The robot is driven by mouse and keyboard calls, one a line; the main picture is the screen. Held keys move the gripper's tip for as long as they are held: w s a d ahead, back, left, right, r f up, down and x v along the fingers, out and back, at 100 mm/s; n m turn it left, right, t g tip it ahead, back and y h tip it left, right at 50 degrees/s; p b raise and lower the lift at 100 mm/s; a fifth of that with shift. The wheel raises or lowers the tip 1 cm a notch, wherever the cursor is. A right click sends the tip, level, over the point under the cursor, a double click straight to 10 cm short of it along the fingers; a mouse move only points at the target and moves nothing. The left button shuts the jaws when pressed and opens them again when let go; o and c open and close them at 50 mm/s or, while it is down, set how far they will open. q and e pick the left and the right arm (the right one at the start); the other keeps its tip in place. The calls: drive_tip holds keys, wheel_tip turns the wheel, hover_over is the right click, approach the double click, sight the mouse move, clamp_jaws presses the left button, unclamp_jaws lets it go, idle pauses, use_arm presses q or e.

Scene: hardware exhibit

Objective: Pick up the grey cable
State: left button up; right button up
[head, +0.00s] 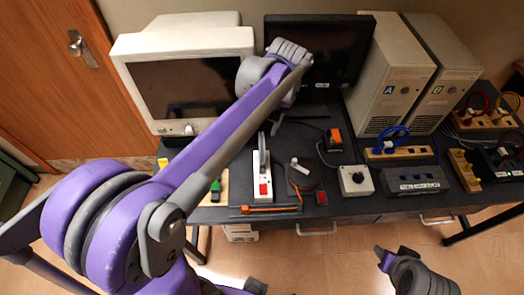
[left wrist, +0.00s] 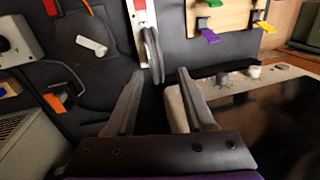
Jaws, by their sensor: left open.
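The grey cable (head: 262,152) stands up as a narrow loop from a white block with a red switch (head: 265,188) on the dark table. It also shows in the left wrist view (left wrist: 153,55), edge-on. My left gripper (head: 276,122) is above the table in front of the dark monitor, partly hidden by its own arm. In the left wrist view its fingers (left wrist: 160,74) are spread, with the cable loop just beyond and between the tips; I see no clear contact. My right gripper (head: 390,260) is low at the right, off the table's front edge; its jaws are unclear.
An old white monitor (head: 150,45) and a dark flat monitor (head: 345,50) stand behind. Two beige towers (head: 395,75) stand at the right.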

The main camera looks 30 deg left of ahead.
sight(261, 138)
use_arm(q)
drive_tip(key=f, duration=0.3)
drive_tip(key=shift+s+a+f, duration=0.2)
drive_tip(key=shift+a, duration=0.1)
drive_tip(key=shift+s+a+f, duration=0.1)
drive_tip(key=shift+a+f, duration=0.05)
drive_tip(key=shift+f, duration=1.2)
drive_tip(key=shift+a+f, duration=0.15)
drive_tip(key=shift+f, duration=1.2)
clamp_jaws()
